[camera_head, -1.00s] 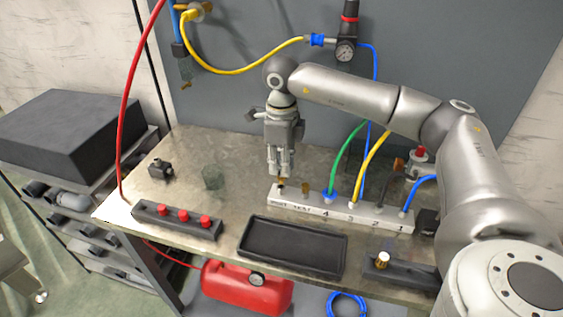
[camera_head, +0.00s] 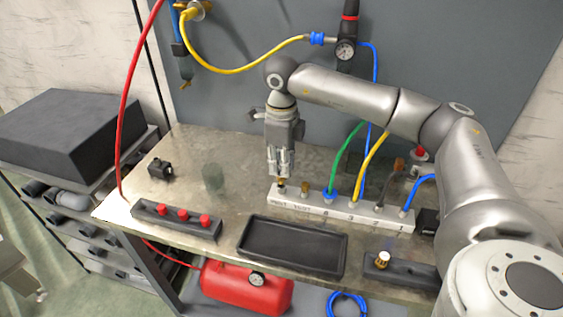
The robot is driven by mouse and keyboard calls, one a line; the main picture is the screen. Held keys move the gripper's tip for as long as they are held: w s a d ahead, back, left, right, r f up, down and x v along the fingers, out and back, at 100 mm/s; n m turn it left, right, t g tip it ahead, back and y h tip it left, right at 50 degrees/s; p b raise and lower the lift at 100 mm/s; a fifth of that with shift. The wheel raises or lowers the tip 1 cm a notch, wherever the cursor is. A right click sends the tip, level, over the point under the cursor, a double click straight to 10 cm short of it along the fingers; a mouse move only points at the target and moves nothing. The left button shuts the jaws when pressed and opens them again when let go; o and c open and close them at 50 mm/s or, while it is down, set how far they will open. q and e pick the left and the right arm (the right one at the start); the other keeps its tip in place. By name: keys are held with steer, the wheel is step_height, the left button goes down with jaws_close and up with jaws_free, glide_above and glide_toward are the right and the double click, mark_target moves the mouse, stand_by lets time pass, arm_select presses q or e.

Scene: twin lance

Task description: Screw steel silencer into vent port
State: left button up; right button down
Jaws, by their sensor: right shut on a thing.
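The pale manifold block (camera_head: 340,213) lies along the back right part of the bench, with labels on its front face. The leftmost label appears to read VENT. My right gripper (camera_head: 281,174) points straight down over that left end and is shut on a small piece, taken as the steel silencer (camera_head: 281,187). The fingers hide most of it. Its lower end shows dark and brassy at the vent port, and I cannot tell how deep it sits. My left gripper is out of view.
A brass fitting (camera_head: 305,187) stands close beside, on the neighbouring port. Green, yellow and blue hoses rise from the other ports.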

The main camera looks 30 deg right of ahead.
steer(key=shift+f+b, duration=0.7)
steer(key=shift+f, duration=0.4)
steer(key=c, duration=1.3)
jaws_free()
steer(key=shift+r, duration=0.1)
step_height(320, 180, up, 12)
steer(key=shift+c, duration=0.2)
